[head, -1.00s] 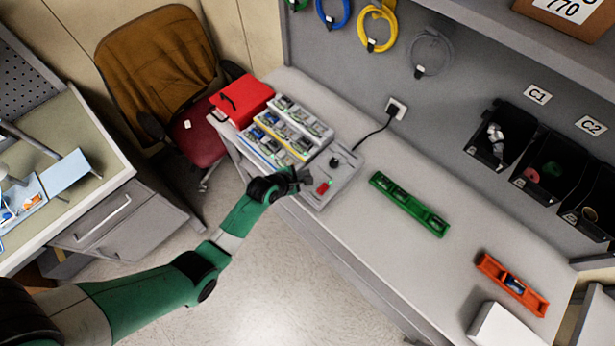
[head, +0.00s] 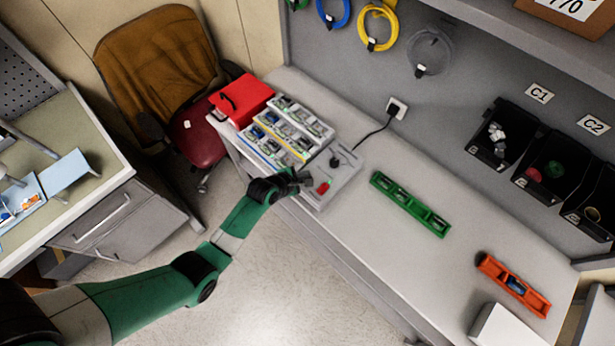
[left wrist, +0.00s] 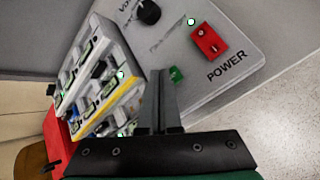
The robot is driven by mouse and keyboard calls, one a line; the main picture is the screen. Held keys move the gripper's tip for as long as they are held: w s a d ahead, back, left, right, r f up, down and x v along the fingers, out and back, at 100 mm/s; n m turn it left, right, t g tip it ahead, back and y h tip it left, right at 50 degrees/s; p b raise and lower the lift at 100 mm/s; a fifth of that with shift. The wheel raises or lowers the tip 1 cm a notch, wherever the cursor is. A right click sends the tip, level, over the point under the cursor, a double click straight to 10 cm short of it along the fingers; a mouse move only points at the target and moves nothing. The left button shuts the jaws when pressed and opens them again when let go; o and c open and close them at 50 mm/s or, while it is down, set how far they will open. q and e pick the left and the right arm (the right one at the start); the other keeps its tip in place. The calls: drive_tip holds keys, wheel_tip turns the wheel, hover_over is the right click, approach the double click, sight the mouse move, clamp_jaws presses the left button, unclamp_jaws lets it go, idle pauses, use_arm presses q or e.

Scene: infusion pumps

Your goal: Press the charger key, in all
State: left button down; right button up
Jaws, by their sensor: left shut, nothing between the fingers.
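The charger is a grey unit on the bench, with a sloped panel (head: 345,178) beside its stepped rows of bays (head: 290,130). In the left wrist view the panel carries a red POWER switch (left wrist: 208,42), a black knob (left wrist: 148,12), a lit small light (left wrist: 191,21) and a small green key (left wrist: 176,74). The red switch also shows in the head view (head: 322,187). My left gripper (head: 304,177) is shut and empty at the panel's near left edge. In the left wrist view its fingertips (left wrist: 160,76) are right beside the green key; I cannot tell whether they touch it.
A red box (head: 243,98) stands left of the charger. A black cord runs to a wall outlet (head: 397,107). A green holder (head: 410,204) and an orange holder (head: 513,284) lie further right, with clear bench between. Black bins (head: 503,135) hang at the back right.

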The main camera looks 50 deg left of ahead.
use_arm(q)
drive_tip(key=shift+f, duration=0.35)
drive_tip(key=shift+r, duration=0.1)
idle(0.5)
drive_tip(key=shift+r+p, duration=0.65)
drive_tip(key=shift+r, duration=0.05)
wheel_tip(320, 180, up, 5)
drive_tip(key=p, duration=0.5)
drive_tip(key=shift+r, duration=0.1)
idle(0.5)
